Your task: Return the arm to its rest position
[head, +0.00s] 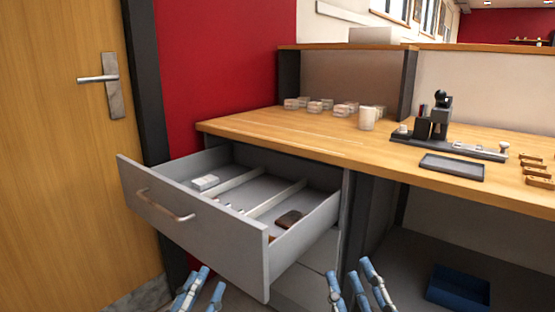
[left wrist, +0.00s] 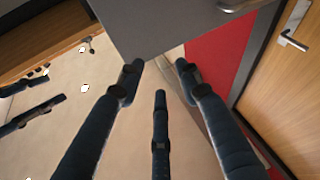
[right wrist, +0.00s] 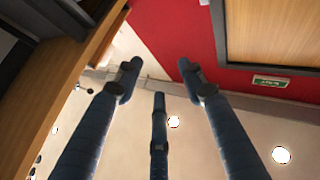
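My left gripper (head: 201,289) is at the bottom of the head view, in front of the open drawer (head: 208,230). Its fingers are spread and empty; they also show in the left wrist view (left wrist: 160,85), pointing past the grey drawer front. My right gripper (head: 351,286) is at the bottom of the head view, right of the drawer's front corner. Its fingers are spread and empty, as the right wrist view (right wrist: 159,88) shows. Both grippers appear apart from the drawer and desk. The arms behind them are mostly out of view.
The drawer hangs open below the wooden desk (head: 270,130), with a white box (head: 205,182) and a dark brown item (head: 289,219) inside. A blue bin (head: 459,288) is below right.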

